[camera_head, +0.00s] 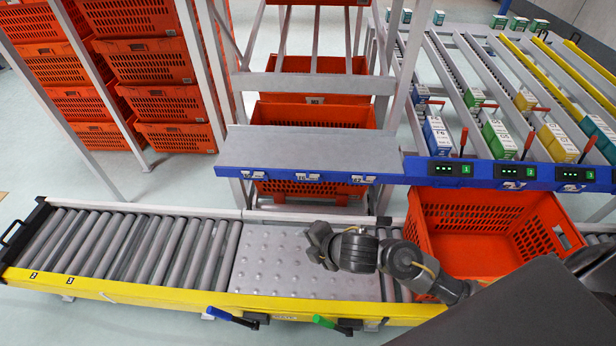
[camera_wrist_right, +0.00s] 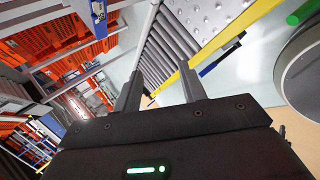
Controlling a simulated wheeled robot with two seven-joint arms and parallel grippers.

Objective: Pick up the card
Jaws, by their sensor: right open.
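I cannot make out a card for certain in either view. Small white labels (camera_head: 308,178) sit on the blue front edge of the grey shelf (camera_head: 310,150), too small to read. My right gripper (camera_head: 314,243) is over the metal ball plate of the conveyor, with its arm coming in from the lower right. In the right wrist view its two fingers (camera_wrist_right: 160,90) stand apart with nothing between them. My left gripper is not in view.
An empty-looking orange tote (camera_head: 480,262) stands at the right end of the conveyor, beside my right arm. The roller conveyor (camera_head: 120,245) has a yellow front rail. Sloped racks hold coloured boxes (camera_head: 500,138) at the upper right. Stacked orange totes (camera_head: 150,60) stand at the upper left.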

